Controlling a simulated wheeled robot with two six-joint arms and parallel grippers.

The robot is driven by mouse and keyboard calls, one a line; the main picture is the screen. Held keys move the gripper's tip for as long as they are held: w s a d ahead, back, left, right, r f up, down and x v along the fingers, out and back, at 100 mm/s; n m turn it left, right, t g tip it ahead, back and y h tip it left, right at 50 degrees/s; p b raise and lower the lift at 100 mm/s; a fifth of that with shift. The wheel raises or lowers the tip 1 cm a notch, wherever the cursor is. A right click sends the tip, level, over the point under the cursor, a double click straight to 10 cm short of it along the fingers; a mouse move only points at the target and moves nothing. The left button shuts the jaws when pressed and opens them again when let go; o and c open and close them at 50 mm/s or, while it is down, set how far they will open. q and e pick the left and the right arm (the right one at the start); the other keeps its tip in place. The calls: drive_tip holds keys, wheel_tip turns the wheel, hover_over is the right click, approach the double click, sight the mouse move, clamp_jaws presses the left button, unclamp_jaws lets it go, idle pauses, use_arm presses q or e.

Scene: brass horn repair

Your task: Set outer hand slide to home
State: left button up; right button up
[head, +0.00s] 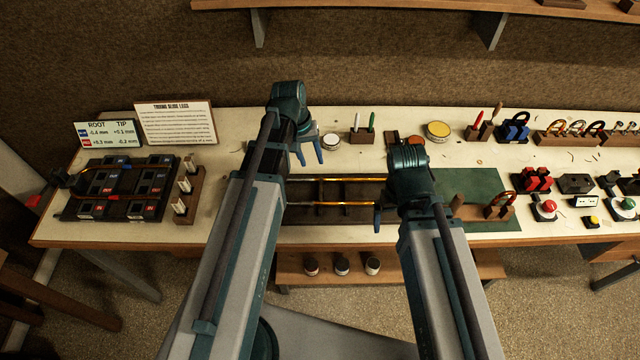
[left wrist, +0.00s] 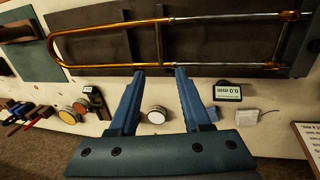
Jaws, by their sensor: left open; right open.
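The outer hand slide (head: 345,203) is a long brass U whose two tubes lie left to right in a dark fixture (head: 295,214) at mid-table. My right arm hides its right end in the head view. In the left wrist view the slide (left wrist: 110,39) shows its bend at the left, a crossbar, and silvery tubes at the right. My left gripper (head: 310,155) is open and empty beyond the far tube; its fingertips (left wrist: 160,76) appear close to that tube, but contact cannot be told. My right gripper (head: 379,216) is open near the slide's right part; one finger shows, the rest is hidden.
A small display (left wrist: 227,92) reads 0.0 mm beside the fixture. A white-topped tin (head: 331,141), a pen block (head: 362,136) and a yellow tin (head: 437,130) stand behind. A dark rack (head: 120,210) is at left. The green mat (head: 475,184) is partly clear.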

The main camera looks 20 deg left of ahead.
sight(321, 187)
use_arm(q)
drive_tip(key=f+b, duration=0.4)
drive_tip(key=d+f+b, duration=0.1)
drive_tip(key=f+b, duration=0.3)
drive_tip(key=d+f+b, duration=0.1)
drive_tip(key=f+b, duration=0.3)
drive_tip(key=shift+w+d+f, duration=0.2)
drive_tip(key=shift+w+f, duration=0.1)
drive_tip(key=shift+w, duration=0.05)
drive_tip(key=shift+r, duration=0.1)
clamp_jaws()
idle(0.9)
